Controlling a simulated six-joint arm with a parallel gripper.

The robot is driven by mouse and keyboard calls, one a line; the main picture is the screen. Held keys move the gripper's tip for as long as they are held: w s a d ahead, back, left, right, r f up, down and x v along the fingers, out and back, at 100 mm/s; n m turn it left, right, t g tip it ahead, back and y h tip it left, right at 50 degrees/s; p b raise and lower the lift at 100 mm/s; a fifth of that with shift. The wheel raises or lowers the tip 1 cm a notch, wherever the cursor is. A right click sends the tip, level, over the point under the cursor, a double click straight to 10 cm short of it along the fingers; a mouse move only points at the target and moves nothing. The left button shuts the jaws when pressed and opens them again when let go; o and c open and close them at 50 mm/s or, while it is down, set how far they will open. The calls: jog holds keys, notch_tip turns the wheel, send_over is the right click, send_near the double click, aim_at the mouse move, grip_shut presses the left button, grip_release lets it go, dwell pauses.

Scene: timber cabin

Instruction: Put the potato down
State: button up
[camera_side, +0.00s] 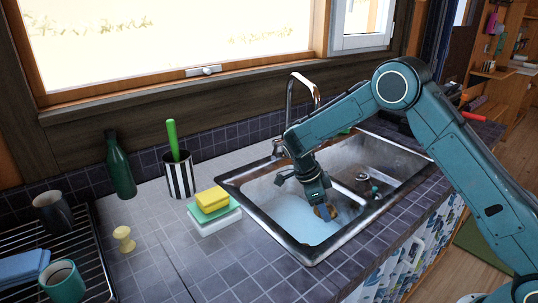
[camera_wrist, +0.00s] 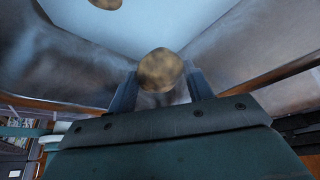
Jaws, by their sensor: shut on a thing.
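A brown potato (camera_wrist: 161,68) sits between the two fingers of my gripper (camera_wrist: 161,84) in the wrist view. My gripper is shut on it. In the side view the potato (camera_side: 326,212) shows below my gripper (camera_side: 320,203), over the left basin of the metal sink (camera_side: 262,219). The basin holds pale blue water (camera_side: 298,222). A second brown, potato-like thing (camera_wrist: 105,3) is cut off by the top edge of the wrist view, against the pale blue. I cannot tell whether the held potato touches the water.
Left of the sink stand sponges (camera_side: 212,198), a striped cup (camera_side: 179,175) with a green-handled tool, and a green bottle (camera_side: 120,166). A dish rack (camera_side: 88,262) with mugs is at far left. The faucet (camera_side: 290,105) rises behind the sink.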

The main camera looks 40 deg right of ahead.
jog(key=shift+s+f+m, duration=0.1)
jog(key=shift+f+m, duration=0.25)
jog(key=shift+m, duration=0.35)
send_over(318, 242)
jog(key=shift+f, duration=3.15)
jog(key=shift+f, duration=1.85)
jog(key=shift+f, duration=0.15)
jog(key=o, duration=1)
jog(key=shift+r, duration=0.2)
